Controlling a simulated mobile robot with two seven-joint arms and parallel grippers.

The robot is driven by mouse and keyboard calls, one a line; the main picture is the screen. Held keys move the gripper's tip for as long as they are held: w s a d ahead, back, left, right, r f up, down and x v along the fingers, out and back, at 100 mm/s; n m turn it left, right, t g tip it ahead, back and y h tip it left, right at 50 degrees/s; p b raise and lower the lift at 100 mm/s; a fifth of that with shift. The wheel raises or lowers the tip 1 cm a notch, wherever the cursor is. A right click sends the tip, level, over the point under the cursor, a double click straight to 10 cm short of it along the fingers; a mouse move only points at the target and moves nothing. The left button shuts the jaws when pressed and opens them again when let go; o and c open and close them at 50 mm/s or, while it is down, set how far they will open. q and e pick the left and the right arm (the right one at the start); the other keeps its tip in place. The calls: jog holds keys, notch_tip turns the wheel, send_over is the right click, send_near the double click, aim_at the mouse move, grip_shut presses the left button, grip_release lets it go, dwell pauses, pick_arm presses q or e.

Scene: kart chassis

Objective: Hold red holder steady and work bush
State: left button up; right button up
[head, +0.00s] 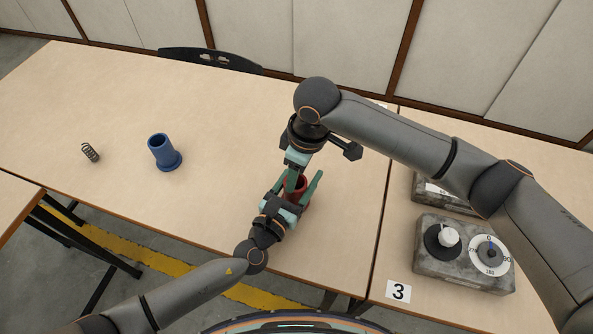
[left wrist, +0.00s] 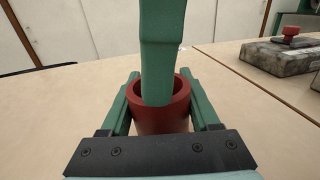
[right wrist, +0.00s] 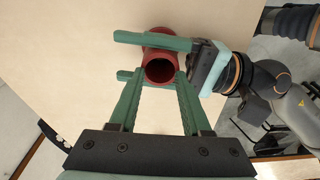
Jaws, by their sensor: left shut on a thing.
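The red holder (head: 303,190) is an open-topped hollow cylinder near the table's front edge. It also shows in the left wrist view (left wrist: 174,122). My left gripper (head: 297,184) is shut on it, one finger on each side. My right gripper (head: 294,178) is above the holder, pointing down. In the right wrist view its fingers are apart at the holder's mouth (right wrist: 160,70), with nothing seen between them. In the left wrist view one green finger overlaps the mouth; its tip appears inside the rim. A blue flanged sleeve (head: 163,152), likely the bush, stands at the left.
A metal spring (head: 90,152) is left of the blue sleeve. At right, a grey box (head: 432,268) bears a white knob and a dial, beside a card marked 3 (head: 398,291). Another grey box (head: 440,200) is partly hidden behind my right arm.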

jog(key=shift+o, duration=1.3)
notch_tip(320, 180, up, 12)
jog(key=d, duration=0.1)
jog(key=shift+s+d, duration=0.35)
jog(key=shift+s, duration=0.05)
jog(key=shift+f, duration=0.1)
pick_arm(q)
jog(key=o, duration=1.5)
jog(key=shift+o, duration=0.2)
jog(key=shift+s, duration=0.1)
jog(key=v, duration=1.2)
pick_arm(e)
jog(key=shift+s, duration=0.1)
